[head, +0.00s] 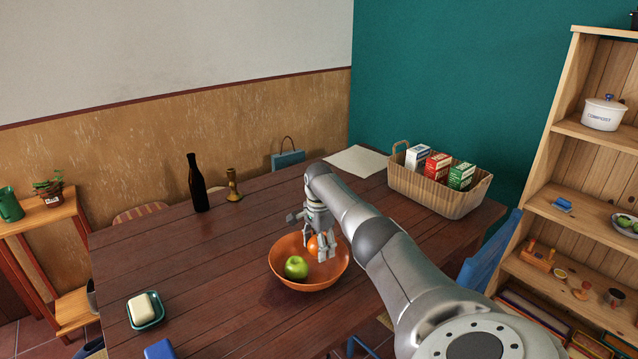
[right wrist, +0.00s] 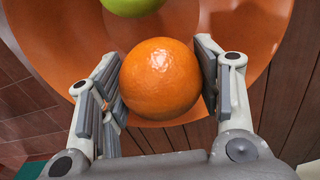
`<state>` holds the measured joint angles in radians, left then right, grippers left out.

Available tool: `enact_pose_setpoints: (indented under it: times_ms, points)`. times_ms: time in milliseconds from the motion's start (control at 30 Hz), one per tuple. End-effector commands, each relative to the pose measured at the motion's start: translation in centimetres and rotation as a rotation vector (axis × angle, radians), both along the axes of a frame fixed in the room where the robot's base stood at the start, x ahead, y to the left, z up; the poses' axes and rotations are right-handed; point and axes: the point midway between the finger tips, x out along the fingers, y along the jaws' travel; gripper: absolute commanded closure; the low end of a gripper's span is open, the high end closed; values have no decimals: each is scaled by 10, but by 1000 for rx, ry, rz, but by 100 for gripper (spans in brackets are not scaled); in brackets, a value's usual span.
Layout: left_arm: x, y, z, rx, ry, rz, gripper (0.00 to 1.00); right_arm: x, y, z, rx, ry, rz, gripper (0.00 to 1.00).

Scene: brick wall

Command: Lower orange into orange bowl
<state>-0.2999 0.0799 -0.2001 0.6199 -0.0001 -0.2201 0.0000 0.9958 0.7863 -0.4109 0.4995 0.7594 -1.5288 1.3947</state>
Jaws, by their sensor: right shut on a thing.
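The orange bowl (head: 290,281) stands on the dark wooden table, and its inside also fills much of the right wrist view (right wrist: 85,45). A green apple (head: 296,267) lies in the bowl; its edge shows at the top of the right wrist view (right wrist: 133,6). My right gripper (head: 322,252) is over the right part of the bowl. It is shut on the orange (right wrist: 160,78), which sits between its two finger pads. In the head view the orange (head: 313,245) is partly hidden behind the fingers. I cannot tell whether it touches the bowl. My left gripper is not in view.
The table (head: 215,255) is clear around the bowl. A dark bottle (head: 197,184) and a candlestick (head: 233,186) stand at the back. A basket with cartons (head: 437,194) stands at the back right. A butter dish (head: 145,311) is at the front left.

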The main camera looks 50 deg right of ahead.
Motion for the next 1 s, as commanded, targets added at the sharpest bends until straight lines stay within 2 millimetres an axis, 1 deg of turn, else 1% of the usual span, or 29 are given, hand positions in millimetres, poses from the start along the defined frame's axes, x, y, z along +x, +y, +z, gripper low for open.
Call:
enact_pose_setpoints:
  times_ms: [1000]
  points:
    - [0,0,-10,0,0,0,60,0,0,-15,1,0,0,70]
